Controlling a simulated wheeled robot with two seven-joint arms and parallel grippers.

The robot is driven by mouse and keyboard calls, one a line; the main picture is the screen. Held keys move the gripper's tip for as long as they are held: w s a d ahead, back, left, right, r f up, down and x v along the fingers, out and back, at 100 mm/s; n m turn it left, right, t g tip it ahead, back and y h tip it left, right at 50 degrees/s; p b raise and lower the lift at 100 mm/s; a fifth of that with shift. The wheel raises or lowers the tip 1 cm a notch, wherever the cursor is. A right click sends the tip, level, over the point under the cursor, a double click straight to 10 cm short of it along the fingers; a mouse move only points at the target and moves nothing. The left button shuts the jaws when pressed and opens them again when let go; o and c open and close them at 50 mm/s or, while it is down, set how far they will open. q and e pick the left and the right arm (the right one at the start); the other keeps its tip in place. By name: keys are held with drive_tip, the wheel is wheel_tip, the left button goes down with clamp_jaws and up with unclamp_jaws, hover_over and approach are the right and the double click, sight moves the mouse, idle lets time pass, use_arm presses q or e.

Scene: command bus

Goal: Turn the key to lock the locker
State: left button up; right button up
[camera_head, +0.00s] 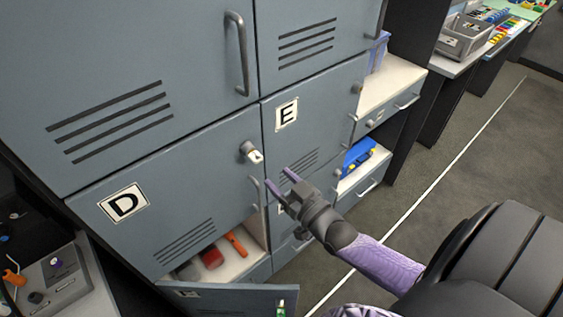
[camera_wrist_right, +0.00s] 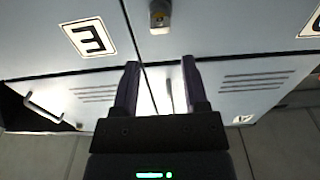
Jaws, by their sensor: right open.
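The key in its lock (camera_head: 251,153) sits at the upper right corner of the grey locker door marked D (camera_head: 190,180), which looks closed. The lock also shows in the right wrist view (camera_wrist_right: 160,14), at the top edge; which way the key is turned is too small to tell. My right gripper (camera_head: 280,181) is open and empty, in front of the lockers, below and right of the lock. In the right wrist view its two fingers (camera_wrist_right: 160,65) are apart, with the lock beyond their tips. My left gripper is out of view.
Locker door E (camera_head: 310,125) is right of D. Below, an open door (camera_head: 235,300) swings outward, with a green item on its edge; orange and red items lie inside that compartment. Handles (camera_head: 237,55) stick out of the doors. Open shelves (camera_head: 390,85) stand at right.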

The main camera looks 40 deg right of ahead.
sight(260, 161)
drive_tip(key=w+b, duration=0.1)
drive_tip(key=w, duration=0.1)
drive_tip(key=w+b, duration=0.1)
drive_tip(key=w, duration=0.3)
drive_tip(key=shift+w+a+b, duration=0.3)
drive_tip(key=shift+w+b, duration=0.1)
drive_tip(key=shift+w, duration=0.6)
